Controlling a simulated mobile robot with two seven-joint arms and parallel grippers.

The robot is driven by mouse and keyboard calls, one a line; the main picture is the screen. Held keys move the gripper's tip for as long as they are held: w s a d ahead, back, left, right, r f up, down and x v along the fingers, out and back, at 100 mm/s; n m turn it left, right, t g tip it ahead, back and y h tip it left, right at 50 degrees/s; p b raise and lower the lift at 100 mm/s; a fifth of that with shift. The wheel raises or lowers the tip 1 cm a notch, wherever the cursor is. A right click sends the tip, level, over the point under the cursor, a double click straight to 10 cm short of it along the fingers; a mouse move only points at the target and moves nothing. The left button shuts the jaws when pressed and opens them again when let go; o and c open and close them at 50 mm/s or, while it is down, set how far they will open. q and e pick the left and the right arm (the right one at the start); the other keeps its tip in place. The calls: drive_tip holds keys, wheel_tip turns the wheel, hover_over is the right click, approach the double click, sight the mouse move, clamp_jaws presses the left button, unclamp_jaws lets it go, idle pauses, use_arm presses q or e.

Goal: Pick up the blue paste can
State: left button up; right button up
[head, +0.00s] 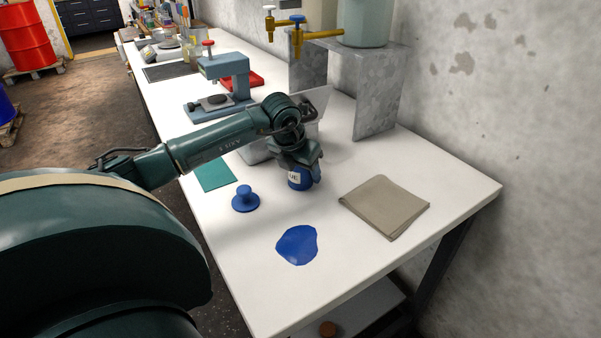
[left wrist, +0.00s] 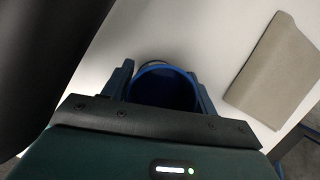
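The blue paste can (head: 297,181) is a small blue can with a pale label, upright near the middle of the white table. My left gripper (head: 305,172) points down over it, with one finger on each side. In the left wrist view the open-topped can (left wrist: 165,85) sits between the two fingers (left wrist: 160,88), which appear to touch its sides. The gripper looks shut on the can. I cannot tell whether the can's base is clear of the table. My right gripper is not in view.
On the white table (head: 245,290), a blue knobbed lid (head: 245,199), a blue spill (head: 297,245), a folded beige cloth (head: 385,206) and a green sheet (head: 215,175) lie near the can. A grey stand (head: 377,95) and a blue-grey press (head: 228,85) stand behind.

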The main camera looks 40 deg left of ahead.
use_arm(q)
drive_tip(key=c, duration=0.7)
drive_tip(key=shift+a+r, duration=0.1)
drive_tip(key=shift+r, duration=0.1)
